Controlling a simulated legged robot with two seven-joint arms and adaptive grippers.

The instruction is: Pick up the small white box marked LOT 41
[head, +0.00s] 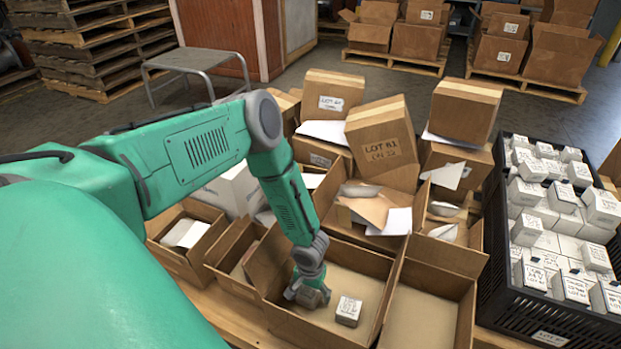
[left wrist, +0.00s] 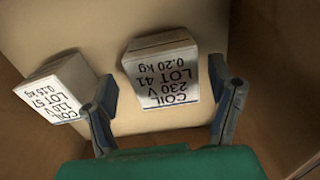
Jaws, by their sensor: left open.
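The white box marked LOT 41 (left wrist: 160,72) lies label up on the floor of an open cardboard carton (head: 377,300); its print is upside down in the left wrist view. My left gripper (left wrist: 162,82) is open, its fingers on either side of the box's near part; I cannot tell whether they touch it. A second white box, marked LOT 57 (left wrist: 62,88), lies outside the left finger. In the head view my left gripper (head: 308,292) reaches down into the carton and seems to hide LOT 41. A small white box (head: 348,311) to its right appears to be LOT 57. My right gripper is not in view.
Carton walls and raised flaps (head: 268,262) surround the gripper closely. An empty carton (head: 425,310) stands to the right. A black crate (head: 515,308) of white boxes is further right. Stacked cartons (head: 382,140) rise behind. A grey stool (head: 195,60) stands at the back left.

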